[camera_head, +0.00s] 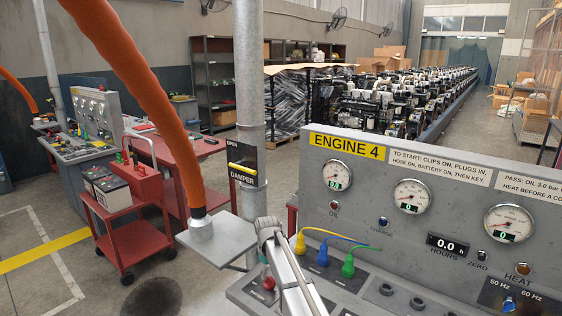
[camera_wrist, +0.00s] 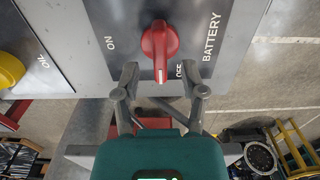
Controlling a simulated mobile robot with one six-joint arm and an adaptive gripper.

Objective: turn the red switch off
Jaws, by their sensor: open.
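The red switch (camera_wrist: 160,50) is a rotary knob on a grey panel marked BATTERY, in the upper middle of the wrist view. ON is lettered to its left and OFF at its lower right. The white mark on its handle points down in the picture, close beside the OFF lettering. My gripper (camera_wrist: 159,73) is open, its two fingertips apart on the left and right of the handle's lower end. I cannot tell how much depth gap there is, and no contact shows.
In the head view are the Engine 4 gauge panel (camera_head: 400,161), coloured plugs (camera_head: 322,256), a grey post (camera_head: 249,100) and an orange hose (camera_head: 150,95). A red cart (camera_head: 130,245) stands on the floor at left.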

